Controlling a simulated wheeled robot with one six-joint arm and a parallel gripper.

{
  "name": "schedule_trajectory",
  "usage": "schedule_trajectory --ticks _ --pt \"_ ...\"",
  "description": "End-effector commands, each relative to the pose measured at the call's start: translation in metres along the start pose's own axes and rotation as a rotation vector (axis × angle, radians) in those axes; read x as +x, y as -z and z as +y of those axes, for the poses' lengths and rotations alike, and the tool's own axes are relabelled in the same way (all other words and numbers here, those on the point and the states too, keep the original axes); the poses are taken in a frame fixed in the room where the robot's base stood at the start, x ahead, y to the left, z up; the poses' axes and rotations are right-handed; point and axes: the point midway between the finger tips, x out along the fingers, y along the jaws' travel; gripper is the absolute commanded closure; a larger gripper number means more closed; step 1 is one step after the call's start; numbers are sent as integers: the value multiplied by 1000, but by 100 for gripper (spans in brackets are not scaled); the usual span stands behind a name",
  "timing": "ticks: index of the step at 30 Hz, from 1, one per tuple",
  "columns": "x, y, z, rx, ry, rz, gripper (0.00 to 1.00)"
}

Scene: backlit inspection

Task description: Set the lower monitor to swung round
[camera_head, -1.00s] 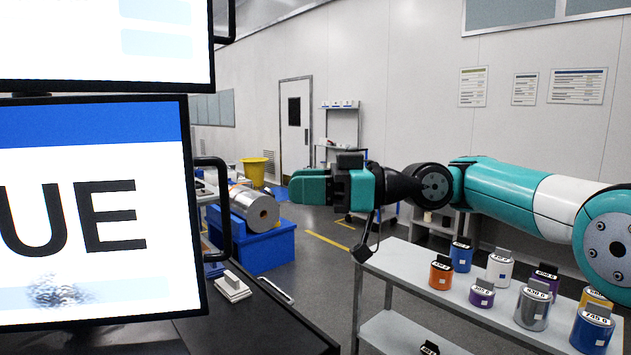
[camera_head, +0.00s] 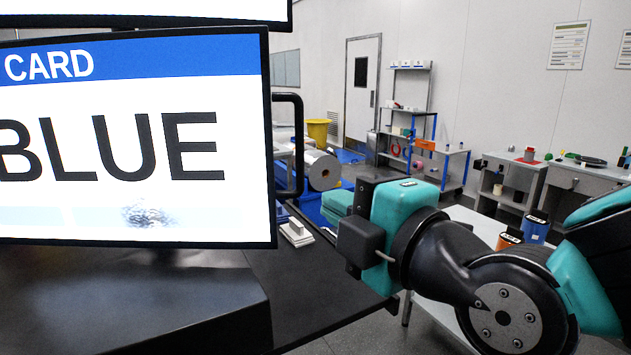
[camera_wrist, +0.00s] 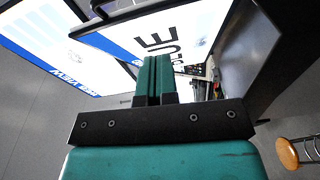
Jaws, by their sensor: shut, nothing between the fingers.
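The lower monitor (camera_head: 120,190) fills the left of the head view, its lit screen reading "CARD" and "BLUE". A dark loop handle (camera_head: 290,145) stands out from its right edge. The upper monitor (camera_head: 170,14) shows only its bottom strip above. My gripper (camera_head: 335,208) is right of the handle and lower, pointing left, apart from it in the picture; its body partly hides the fingers. In the wrist view my gripper (camera_wrist: 153,80) has its teal fingers together and empty, in front of the lower monitor (camera_wrist: 185,35). The upper monitor (camera_wrist: 45,45) shows at left there.
A dark bench top (camera_head: 290,290) lies below the monitor, with a small white block (camera_head: 296,232) on it. A yellow bucket (camera_head: 318,131) and a metal roll (camera_head: 320,168) stand behind. A stool (camera_wrist: 288,153) shows at lower right in the wrist view.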

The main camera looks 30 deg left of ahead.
Motion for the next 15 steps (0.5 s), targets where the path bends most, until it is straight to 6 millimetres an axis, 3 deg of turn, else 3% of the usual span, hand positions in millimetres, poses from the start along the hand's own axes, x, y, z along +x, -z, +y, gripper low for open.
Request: schedule_trajectory --ticks 5,8,15 --pt "-7 2 -4 -96 3 -20 100" --pt "5 2 -3 -94 5 -19 100" --pt "55 2 0 -91 5 -18 100"
